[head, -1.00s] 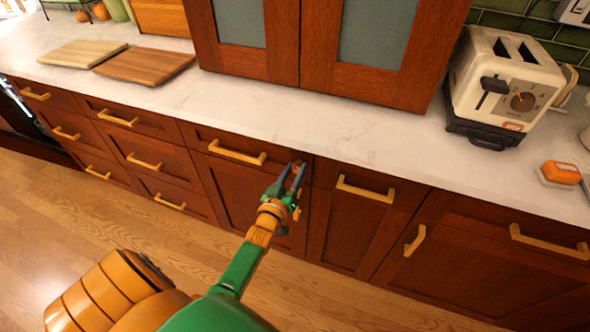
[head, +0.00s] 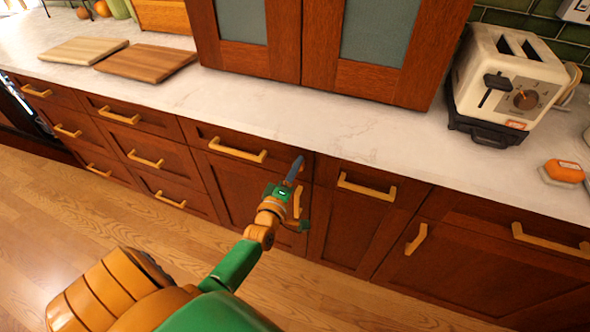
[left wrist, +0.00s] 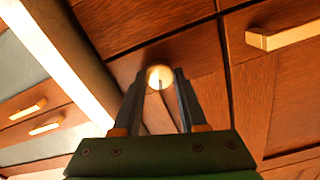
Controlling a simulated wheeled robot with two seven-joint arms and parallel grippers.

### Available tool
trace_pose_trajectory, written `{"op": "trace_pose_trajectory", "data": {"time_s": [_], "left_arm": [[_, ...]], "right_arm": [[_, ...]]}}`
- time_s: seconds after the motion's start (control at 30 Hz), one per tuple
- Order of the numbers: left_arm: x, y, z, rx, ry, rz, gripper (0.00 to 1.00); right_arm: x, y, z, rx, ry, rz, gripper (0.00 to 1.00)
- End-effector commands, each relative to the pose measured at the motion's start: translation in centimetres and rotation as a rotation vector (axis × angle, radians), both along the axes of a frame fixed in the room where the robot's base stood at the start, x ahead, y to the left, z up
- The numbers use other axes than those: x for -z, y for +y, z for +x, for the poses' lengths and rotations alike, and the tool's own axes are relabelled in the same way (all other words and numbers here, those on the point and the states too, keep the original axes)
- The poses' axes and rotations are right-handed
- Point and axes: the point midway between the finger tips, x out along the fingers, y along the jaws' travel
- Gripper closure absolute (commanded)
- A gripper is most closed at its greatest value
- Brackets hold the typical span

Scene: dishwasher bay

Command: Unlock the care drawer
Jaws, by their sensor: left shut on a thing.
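My left gripper (head: 298,163) is at the right end of a shut wooden drawer (head: 205,134) with a yellow bar handle (head: 238,150), just under the counter. In the left wrist view, my left gripper (left wrist: 160,80) has its fingertips on either side of a small round pale-brass lock knob (left wrist: 159,73) with a dark slot line, on the drawer front. The gripper is shut on this knob. In the head view the fingers hide the knob. Which way the lock is set cannot be told. My right gripper is not in view.
The white counter (head: 290,115) overhangs the drawers. A toaster (head: 505,85) and an orange-topped block (head: 563,172) stand at right, two cutting boards (head: 146,64) at left. A neighbouring drawer handle (head: 367,187) sits right of the gripper. The wooden floor (head: 60,215) in front is clear.

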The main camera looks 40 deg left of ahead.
Motion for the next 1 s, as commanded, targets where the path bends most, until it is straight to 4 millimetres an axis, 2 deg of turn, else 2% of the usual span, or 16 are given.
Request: {"op": "trace_pose_trajectory", "data": {"time_s": [0.4,1.0], "left_arm": [[0.2,-0.06,-0.02,0.002,-0.055,-0.234,1.0],[0.14,-0.03,-0.01,0.001,-0.07,-0.298,1.0]], "right_arm": [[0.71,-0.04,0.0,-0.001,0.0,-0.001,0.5],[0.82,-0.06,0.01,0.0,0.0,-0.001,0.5]]}}
